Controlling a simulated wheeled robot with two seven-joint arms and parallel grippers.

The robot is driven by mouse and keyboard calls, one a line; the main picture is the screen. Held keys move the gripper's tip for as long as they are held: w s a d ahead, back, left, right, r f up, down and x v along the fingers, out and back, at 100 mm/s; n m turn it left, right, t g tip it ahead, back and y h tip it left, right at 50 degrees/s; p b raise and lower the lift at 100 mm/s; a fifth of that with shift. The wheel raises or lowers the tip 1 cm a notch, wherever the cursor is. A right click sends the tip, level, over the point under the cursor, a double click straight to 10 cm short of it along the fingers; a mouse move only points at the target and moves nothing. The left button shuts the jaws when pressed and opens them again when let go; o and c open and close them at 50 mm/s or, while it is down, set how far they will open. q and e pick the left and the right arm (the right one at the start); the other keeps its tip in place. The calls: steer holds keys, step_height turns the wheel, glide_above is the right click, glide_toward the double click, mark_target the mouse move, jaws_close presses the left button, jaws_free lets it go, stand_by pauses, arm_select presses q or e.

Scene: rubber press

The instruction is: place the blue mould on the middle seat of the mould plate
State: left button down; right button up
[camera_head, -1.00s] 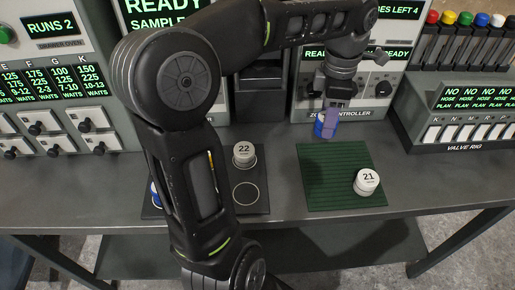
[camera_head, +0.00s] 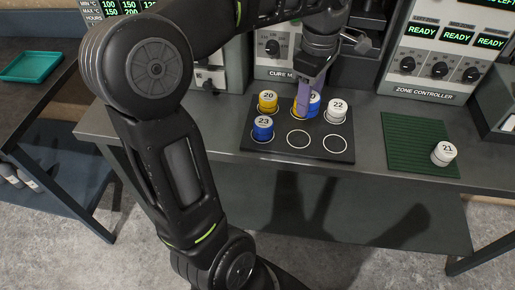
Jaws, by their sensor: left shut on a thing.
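My left gripper (camera_head: 306,98) is shut on a blue mould (camera_head: 314,103) with a pale numbered lid, partly covered by the purple-grey fingers. It is at the back middle of the dark mould plate (camera_head: 280,150). I cannot tell whether the mould touches the plate. On the plate, a yellow mould 20 (camera_head: 268,103) stands at back left, a white mould 22 (camera_head: 335,112) at back right, and another blue mould 23 (camera_head: 263,129) at front left. The front middle and front right ringed seats are empty. My right gripper is not in view.
A green ribbed mat (camera_head: 415,142) lies to the right, with white mould 21 (camera_head: 443,154) on its right side. The zone controller (camera_head: 438,60) stands at the back. A teal tray (camera_head: 30,66) sits on a side table at far left.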

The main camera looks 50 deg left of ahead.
arm_select(q)
steer(key=shift+s+a+m, duration=0.25)
steer(key=shift+s+m, duration=0.05)
steer(key=shift+s, duration=0.2)
steer(key=shift+w+m, duration=0.3)
steer(key=shift+m, duration=0.1)
steer(key=shift+s, duration=0.15)
step_height(320, 180, down, 6)
steer(key=shift+f, duration=0.2)
